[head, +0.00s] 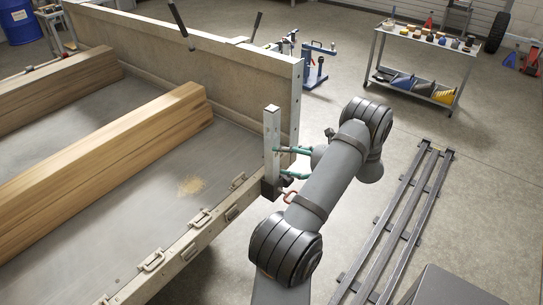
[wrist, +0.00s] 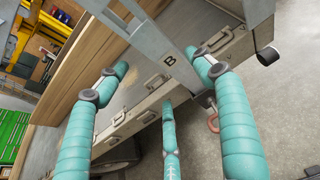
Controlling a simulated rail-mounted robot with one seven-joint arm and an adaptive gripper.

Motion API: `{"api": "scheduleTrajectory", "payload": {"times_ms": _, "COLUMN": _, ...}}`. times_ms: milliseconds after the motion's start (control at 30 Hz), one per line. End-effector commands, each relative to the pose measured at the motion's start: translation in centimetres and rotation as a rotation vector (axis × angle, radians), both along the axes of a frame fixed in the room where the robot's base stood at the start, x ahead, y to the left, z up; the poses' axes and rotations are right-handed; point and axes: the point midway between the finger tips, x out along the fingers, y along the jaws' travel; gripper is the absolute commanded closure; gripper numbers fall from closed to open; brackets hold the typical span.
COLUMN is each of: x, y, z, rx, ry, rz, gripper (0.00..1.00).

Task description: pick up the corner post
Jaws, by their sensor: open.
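The corner post (head: 271,143) is a grey metal upright with holes, standing at the near corner of the trailer bed in the head view. In the wrist view the post (wrist: 150,36) runs slantwise down from the top and carries a black letter B. My gripper (head: 284,162) has teal fingers and comes at the post from the right. In the wrist view the gripper (wrist: 160,74) is open, its fingers spread with the post between and beyond them. I cannot tell whether any finger touches it. The post's foot is partly hidden by a dark fitting.
Wooden beams (head: 110,160) lie on the trailer bed, behind its side rail with latches (head: 200,217). A tall end board (head: 190,55) stands beside the post. A red-handled part (head: 289,197) sits just below my fingers. Metal rails (head: 400,220) lie on the floor at right.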

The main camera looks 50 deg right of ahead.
Motion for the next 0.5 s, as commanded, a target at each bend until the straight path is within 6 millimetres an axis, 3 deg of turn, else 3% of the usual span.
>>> {"api": "scheduleTrajectory", "payload": {"times_ms": 100, "x": 1.9, "y": 0.1, "z": -0.6, "rx": 0.002, "ry": 0.0, "rz": 0.004, "gripper": 0.32}}
{"api": "scheduleTrajectory", "payload": {"times_ms": 367, "x": 3.9, "y": -0.1, "z": -1.5, "rx": 0.002, "ry": 0.0, "rz": 0.002, "gripper": 0.32}}
{"api": "scheduleTrajectory", "payload": {"times_ms": 500, "x": 5.9, "y": -0.5, "z": -2.3, "rx": 0.002, "ry": 0.001, "rz": 0.004, "gripper": 0.32}}
